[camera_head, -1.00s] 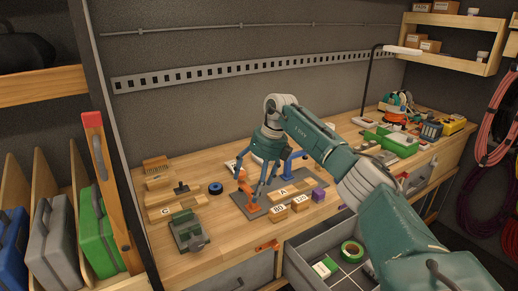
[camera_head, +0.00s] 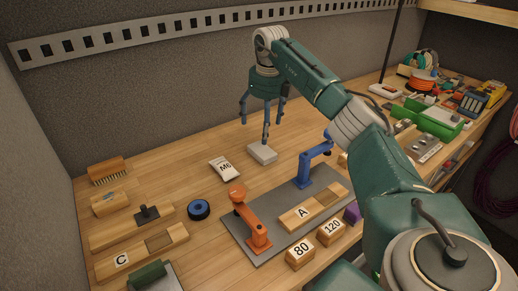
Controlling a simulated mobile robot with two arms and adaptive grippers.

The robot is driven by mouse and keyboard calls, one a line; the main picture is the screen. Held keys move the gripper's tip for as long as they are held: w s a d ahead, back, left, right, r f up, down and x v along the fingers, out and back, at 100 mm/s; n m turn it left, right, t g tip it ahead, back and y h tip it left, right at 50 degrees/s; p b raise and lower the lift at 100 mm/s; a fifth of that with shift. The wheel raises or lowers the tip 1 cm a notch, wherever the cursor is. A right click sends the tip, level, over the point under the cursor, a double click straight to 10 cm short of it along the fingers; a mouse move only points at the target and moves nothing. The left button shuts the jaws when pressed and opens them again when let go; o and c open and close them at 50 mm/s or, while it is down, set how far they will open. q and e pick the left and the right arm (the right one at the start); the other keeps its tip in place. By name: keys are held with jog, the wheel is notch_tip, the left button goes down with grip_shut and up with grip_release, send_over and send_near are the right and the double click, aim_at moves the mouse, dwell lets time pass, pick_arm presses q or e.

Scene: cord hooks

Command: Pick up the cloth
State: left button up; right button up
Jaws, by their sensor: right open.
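A small pale grey-white folded block, which looks like the cloth (camera_head: 262,154), lies flat on the wooden bench behind the grey mat. My right gripper (camera_head: 263,122) points down above it with its fingers spread and nothing between them. One finger reaches down in front of the cloth's upper edge in the picture. I cannot tell whether that fingertip touches it. My left gripper is not in view.
A white M6 packet (camera_head: 223,169) lies left of the cloth. The grey mat (camera_head: 279,236) in front bears an orange clamp (camera_head: 250,218), a blue clamp (camera_head: 311,165) and wooden block A (camera_head: 297,215). A blue ring (camera_head: 199,210) lies further left. The bench behind is clear.

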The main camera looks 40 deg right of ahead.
aim_at(259, 151)
jog(key=f, duration=0.3)
jog(key=shift+s+a+f, duration=0.1)
jog(key=shift+a+f, duration=0.1)
jog(key=shift+f+p, duration=0.5)
jog(key=shift+f, duration=0.15)
jog(key=f, duration=0.1)
jog(key=f+p, duration=0.1)
jog(key=f, duration=0.1)
jog(key=shift+w+a+f, duration=0.25)
jog(key=shift+a+f, duration=0.05)
jog(key=shift+f, duration=0.5)
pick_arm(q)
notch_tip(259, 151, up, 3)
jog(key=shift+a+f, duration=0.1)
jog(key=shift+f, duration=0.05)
pick_arm(e)
jog(key=shift+w, duration=0.1)
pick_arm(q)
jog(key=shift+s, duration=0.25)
pick_arm(e)
jog(key=c, duration=1.3)
